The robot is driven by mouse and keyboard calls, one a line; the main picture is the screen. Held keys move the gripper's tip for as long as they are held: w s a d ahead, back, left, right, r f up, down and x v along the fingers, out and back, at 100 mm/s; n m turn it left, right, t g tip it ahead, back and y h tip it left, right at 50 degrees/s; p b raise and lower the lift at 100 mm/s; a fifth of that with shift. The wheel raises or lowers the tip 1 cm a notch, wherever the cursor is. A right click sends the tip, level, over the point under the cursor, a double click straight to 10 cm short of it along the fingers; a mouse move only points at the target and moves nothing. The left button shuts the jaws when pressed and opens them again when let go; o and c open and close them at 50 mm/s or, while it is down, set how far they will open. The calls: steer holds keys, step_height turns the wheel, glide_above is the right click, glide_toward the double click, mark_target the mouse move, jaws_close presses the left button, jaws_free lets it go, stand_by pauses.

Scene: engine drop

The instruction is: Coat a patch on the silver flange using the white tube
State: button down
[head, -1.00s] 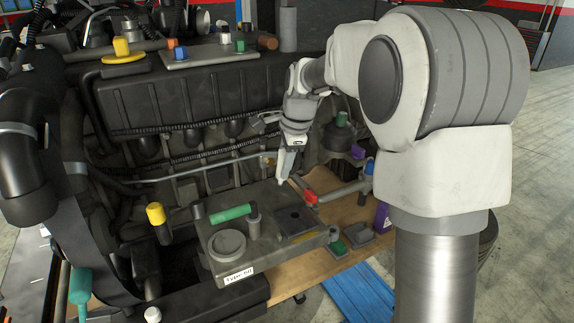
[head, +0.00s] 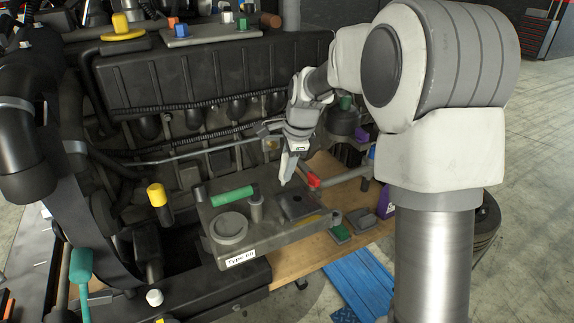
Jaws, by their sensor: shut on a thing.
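My gripper (head: 296,150) points down and is shut on a white tube (head: 288,166). The tube's narrow tip points down over the back right part of a grey block labelled "Type 60" (head: 215,247). The tip appears just behind and above a dark square plate (head: 297,206) on the block; I cannot tell whether it touches. A round grey ring (head: 229,227) and a short grey post (head: 257,208) also stand on the block. I cannot tell for certain which part is the silver flange. No coating is clearly visible.
A green cylinder (head: 233,196) lies on the block. A red-ended grey part (head: 314,180) is close right of the tube. A yellow-capped post (head: 157,199) stands left of the block. Small green and grey pieces lie on the wooden surface (head: 285,270). The large dark engine (head: 215,80) rises behind.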

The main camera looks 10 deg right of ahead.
steer(key=shift+f+b, duration=0.9)
steer(key=shift+f, duration=0.35)
stand_by(0.4)
steer(key=shift+s, duration=0.25)
steer(key=shift+s+d+f, duration=0.15)
steer(key=shift+s+d, duration=0.1)
steer(key=shift+s, duration=0.3)
steer(key=shift+s+d+r, duration=0.1)
steer(key=shift+d+r, duration=0.05)
steer(key=shift+r, duration=0.45)
steer(key=s+d+b, duration=0.2)
steer(key=s, duration=0.7)
steer(key=shift+d+b, duration=0.3)
steer(key=shift+d, duration=0.1)
steer(key=shift+w+f+b, duration=0.1)
steer(key=shift+f+b, duration=0.3)
